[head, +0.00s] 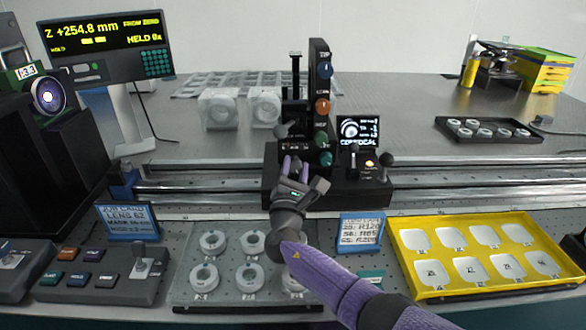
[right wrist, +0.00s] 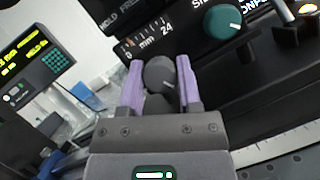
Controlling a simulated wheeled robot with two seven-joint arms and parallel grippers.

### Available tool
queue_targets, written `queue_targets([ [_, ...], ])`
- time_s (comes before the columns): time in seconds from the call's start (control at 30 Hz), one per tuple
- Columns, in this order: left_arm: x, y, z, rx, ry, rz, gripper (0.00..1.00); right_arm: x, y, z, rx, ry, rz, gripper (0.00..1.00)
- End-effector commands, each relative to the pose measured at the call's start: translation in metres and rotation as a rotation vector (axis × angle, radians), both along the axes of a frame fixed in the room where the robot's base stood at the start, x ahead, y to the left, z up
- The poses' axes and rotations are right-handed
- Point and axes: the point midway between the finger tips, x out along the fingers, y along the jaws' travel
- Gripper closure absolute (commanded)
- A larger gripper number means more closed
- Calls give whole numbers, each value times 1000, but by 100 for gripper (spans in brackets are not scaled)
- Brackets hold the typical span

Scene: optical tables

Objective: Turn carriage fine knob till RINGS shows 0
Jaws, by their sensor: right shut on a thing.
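The carriage (head: 330,185) is a black block on the rail with a tall knob column. My right gripper (head: 291,168) reaches its left front side. In the right wrist view, the purple fingers of my right gripper (right wrist: 161,92) are shut on a dark grey knob (right wrist: 158,72) with a short white mark, below a mm scale. In the head view the fingers largely hide this knob. A small screen (head: 358,131) right of the column shows a ring pattern and "CONFOCAL"; its smaller text, including any RINGS count, is too small to read. My left gripper is not in view.
A teal knob (right wrist: 222,22) sits close right of the fingers. A black lever (head: 387,160) stands on the carriage's right. A readout (head: 105,45) shows Z +254.8 mm. A grey tray (head: 180,285) of ring-shaped parts and a yellow tray (head: 400,245) lie in front.

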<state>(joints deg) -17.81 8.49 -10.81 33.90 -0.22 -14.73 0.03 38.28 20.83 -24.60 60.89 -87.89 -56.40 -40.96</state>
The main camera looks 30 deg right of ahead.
Motion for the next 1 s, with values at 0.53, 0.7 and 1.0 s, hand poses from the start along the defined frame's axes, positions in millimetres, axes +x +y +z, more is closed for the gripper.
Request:
queue_targets([
  [0.53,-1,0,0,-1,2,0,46,-2,-5,-3,-3,9,-15,38],
  [0.7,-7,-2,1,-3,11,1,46,-2,-3,-2,-4,7,-10,21],
  [1.0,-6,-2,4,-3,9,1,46,-5,0,-3,-5,8,-7,21],
])
